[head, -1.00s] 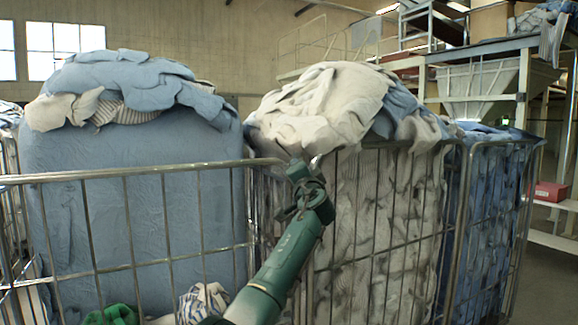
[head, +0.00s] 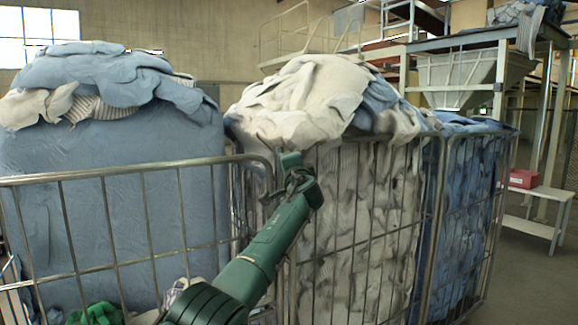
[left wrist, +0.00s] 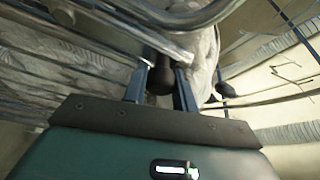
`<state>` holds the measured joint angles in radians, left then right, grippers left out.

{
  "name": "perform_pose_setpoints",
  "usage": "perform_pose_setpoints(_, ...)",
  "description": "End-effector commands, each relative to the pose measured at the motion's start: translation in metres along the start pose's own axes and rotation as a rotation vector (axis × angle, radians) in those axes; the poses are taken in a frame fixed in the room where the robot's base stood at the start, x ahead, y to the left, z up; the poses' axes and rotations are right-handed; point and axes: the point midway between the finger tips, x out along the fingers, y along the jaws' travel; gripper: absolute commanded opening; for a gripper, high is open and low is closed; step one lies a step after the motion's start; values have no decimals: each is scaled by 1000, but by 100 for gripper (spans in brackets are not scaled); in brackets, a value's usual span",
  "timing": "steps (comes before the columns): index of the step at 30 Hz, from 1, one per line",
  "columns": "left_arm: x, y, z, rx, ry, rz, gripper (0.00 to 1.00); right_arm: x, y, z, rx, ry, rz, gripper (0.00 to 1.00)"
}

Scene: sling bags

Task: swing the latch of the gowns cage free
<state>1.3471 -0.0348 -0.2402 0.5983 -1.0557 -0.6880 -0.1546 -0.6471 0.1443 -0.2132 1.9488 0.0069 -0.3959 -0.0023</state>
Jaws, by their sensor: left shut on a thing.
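My left gripper (head: 290,168) is at the upper corner where the front left cage (head: 120,172) meets the middle cage (head: 350,230), which is stuffed with white-grey cloth. In the left wrist view its two fingers (left wrist: 160,88) are shut on a dark rounded knob (left wrist: 160,72), which looks like the latch handle. A flat metal bar and a curved tube of the cage frame (left wrist: 190,18) run just beyond the fingertips. In the head view the gripper hides most of the latch, so its exact angle cannot be told. My right gripper is out of view.
A tall blue bag (head: 110,190) with heaped cloth stands behind the left cage's front rail. A blue-filled cage (head: 470,210) stands at the right. A low table with a red box (head: 523,178) is further right, with open floor before it.

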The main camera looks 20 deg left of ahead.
Motion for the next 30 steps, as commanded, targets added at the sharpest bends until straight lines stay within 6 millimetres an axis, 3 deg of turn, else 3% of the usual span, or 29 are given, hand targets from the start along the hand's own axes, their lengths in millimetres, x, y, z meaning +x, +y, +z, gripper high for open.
perform_pose_setpoints(1, 0, -3, -2, 4, 4, -5, 0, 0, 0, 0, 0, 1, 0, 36)
perform_pose_setpoints(2, 0, -3, -2, 4, 4, -5, 30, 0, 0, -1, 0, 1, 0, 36)
perform_pose_setpoints(9, 0, -1, -1, 3, 3, -3, 50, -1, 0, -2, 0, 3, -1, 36)
perform_pose_setpoints(20, -4, 0, -1, 0, 2, -3, 50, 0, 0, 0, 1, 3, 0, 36)
perform_pose_setpoints(30, -36, 2, -1, -1, 4, -4, 50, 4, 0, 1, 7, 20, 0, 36)
